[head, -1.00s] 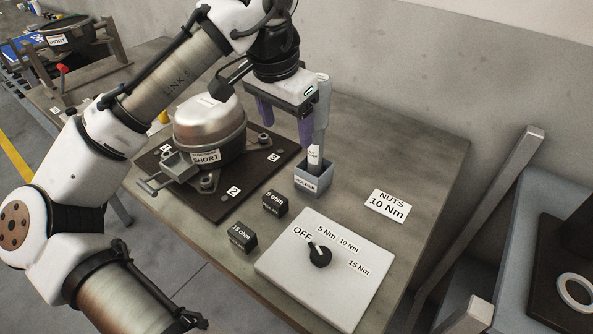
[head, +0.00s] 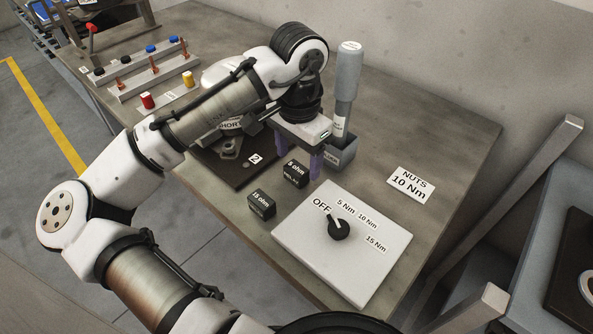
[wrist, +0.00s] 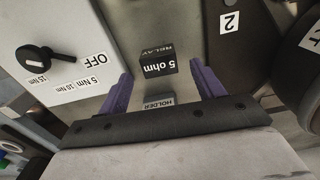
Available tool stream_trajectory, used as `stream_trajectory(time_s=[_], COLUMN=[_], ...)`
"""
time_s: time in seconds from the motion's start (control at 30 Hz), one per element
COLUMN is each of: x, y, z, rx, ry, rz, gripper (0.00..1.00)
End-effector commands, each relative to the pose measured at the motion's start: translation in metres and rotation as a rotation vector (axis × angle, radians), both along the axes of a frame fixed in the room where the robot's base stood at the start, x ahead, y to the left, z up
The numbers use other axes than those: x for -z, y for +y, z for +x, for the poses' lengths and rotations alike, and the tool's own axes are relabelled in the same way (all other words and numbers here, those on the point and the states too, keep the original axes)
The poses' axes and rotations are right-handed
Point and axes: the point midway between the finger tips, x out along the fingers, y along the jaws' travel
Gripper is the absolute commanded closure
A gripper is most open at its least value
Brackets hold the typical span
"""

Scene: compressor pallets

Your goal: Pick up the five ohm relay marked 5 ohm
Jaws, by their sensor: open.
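The five ohm relay (head: 294,172) is a small black block with a white "5 ohm" label, standing on the table. In the wrist view the five ohm relay (wrist: 158,62) lies ahead of and between my two purple fingers. My gripper (head: 308,166) points down just beside the relay on its right; in the wrist view my gripper (wrist: 163,85) is open and empty. The 15 ohm relay (head: 262,204), a similar black block, stands to the left and nearer the front. Whether a finger touches the five ohm relay I cannot tell.
The grey holder (head: 341,154) with an upright grey tool (head: 347,88) stands right behind my gripper. A white dial panel (head: 345,250) lies in front. The compressor (head: 222,74), partly hidden by my arm, is at left. Bare table lies around the "NUTS 10 Nm" card (head: 411,184).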

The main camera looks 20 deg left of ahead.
Motion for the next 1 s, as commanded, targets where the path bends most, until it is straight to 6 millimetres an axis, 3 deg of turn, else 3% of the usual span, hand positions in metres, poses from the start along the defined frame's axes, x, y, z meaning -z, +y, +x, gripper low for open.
stream_trajectory(time_s=[0.17,0.4,0.8,1.0], x=[0.019,0.021,0.021,0.02], y=[0.0,0.0,0.0,0.0], z=[0.0,0.0,0.0,0.001], rx=[0.0,0.001,0.0,0.0], ry=[-0.001,-0.002,-0.002,-0.003], rz=[0.0,0.0,0.0,0.0], gripper=[0.33,0.33,0.81,0.82])
